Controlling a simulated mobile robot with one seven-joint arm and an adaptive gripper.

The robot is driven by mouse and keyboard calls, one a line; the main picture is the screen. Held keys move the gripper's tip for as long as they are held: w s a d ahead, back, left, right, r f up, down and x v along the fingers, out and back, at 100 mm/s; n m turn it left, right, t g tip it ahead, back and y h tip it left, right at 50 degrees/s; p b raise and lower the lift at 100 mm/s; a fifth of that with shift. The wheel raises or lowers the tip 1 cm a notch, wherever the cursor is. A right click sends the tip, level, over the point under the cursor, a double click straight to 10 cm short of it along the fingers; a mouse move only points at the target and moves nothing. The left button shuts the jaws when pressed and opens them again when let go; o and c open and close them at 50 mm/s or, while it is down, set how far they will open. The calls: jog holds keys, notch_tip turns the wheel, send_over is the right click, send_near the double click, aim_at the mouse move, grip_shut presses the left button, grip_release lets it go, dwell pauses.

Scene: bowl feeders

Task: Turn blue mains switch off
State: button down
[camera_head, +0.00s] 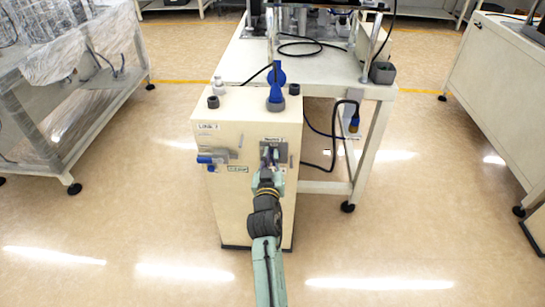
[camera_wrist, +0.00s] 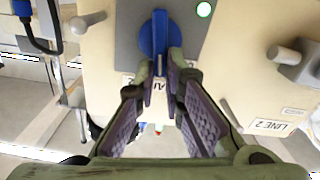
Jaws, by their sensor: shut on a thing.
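The blue mains switch (camera_wrist: 160,35) is a round blue knob with a raised bar across it, set on a grey plate (camera_wrist: 195,38) in the wrist view. The bar stands upright in that picture. My gripper (camera_wrist: 164,66) is shut on the lower end of the bar, one fingertip on each side. A white label below the knob is partly covered by the fingers. In the head view my gripper (camera_head: 270,164) reaches the upper front of the cream cabinet (camera_head: 229,205) and mostly hides the switch.
Grey handles (camera_wrist: 290,55) stick out near a "LINE 2" label (camera_wrist: 272,126) at the right of the wrist view. A blue fitting (camera_head: 211,158) sits left of my gripper in the head view. A white table (camera_head: 240,62) stands behind the cabinet.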

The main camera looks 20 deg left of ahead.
jog(key=n, duration=0.4)
jog(key=shift+s+a+f+n+p, duration=0.1)
jog(key=shift+a+n+p, duration=0.2)
jog(key=shift+a+p, duration=0.1)
jog(key=shift+s+a+f+n+p, duration=0.15)
jog(key=shift+f+n+p, duration=0.25)
jog(key=shift+n, duration=1.45)
jog(key=shift+w+a+f+n+p, duration=0.1)
jog(key=shift+a+f+n+p, duration=0.3)
jog(key=shift+n, duration=1.5)
jog(key=shift+s+f+n+p, duration=0.15)
jog(key=shift+n+p, duration=0.4)
jog(key=shift+n, duration=1.3)
jog(key=shift+f, duration=0.1)
jog(key=c, duration=1.7)
grip_release()
jog(key=shift+f, duration=0.1)
